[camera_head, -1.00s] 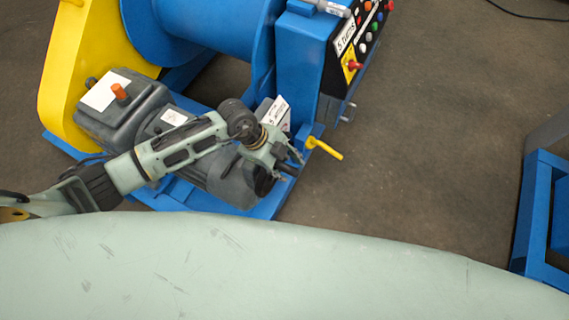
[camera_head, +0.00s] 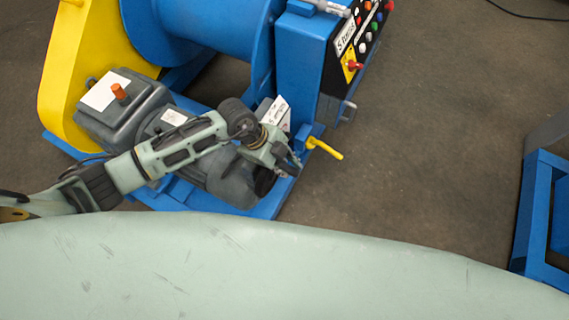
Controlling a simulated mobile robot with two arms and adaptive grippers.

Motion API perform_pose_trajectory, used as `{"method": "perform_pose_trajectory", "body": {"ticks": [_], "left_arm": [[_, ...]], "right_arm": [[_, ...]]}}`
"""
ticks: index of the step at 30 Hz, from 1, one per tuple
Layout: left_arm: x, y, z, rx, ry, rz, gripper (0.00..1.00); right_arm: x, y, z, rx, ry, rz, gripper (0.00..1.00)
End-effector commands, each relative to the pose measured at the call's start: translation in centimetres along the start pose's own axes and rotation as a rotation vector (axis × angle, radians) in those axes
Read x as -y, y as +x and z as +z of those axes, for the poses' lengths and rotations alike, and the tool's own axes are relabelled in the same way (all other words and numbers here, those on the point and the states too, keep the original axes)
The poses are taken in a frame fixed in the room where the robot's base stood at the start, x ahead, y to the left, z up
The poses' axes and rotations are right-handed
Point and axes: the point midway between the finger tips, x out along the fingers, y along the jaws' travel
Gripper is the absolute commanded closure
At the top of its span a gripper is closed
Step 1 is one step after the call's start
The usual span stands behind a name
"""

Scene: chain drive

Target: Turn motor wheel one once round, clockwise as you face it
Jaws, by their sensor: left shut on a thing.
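The motor (camera_head: 210,179) is a dark grey cylinder lying on the blue base in the camera_head view. The black motor wheel (camera_head: 264,184) is at its right end, mostly hidden behind my gripper. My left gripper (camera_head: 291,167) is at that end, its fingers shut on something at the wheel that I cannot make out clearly. My left arm reaches in from the left, across the motor. My right gripper is not in view.
A yellow lever (camera_head: 325,148) sticks out just right of my gripper. A blue control box (camera_head: 303,70) with coloured buttons stands behind, next to a blue drum (camera_head: 205,25). A blue frame (camera_head: 540,215) stands at the right. The floor between is clear.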

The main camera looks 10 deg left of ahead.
Motion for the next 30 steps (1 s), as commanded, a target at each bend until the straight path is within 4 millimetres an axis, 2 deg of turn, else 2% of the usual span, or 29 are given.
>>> {"method": "perform_pose_trajectory", "body": {"ticks": [11, 21, 30], "left_arm": [[1.8, 0.3, 0.1, 0.000, -0.056, 0.133, 1.00], [4.0, 1.4, 0.6, 0.002, -0.144, 0.340, 1.00], [5.3, 2.2, 1.0, 0.002, -0.142, 0.336, 1.00]], "right_arm": [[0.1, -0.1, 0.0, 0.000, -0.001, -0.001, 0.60], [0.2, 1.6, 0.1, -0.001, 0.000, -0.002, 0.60], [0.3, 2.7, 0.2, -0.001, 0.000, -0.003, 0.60]]}}
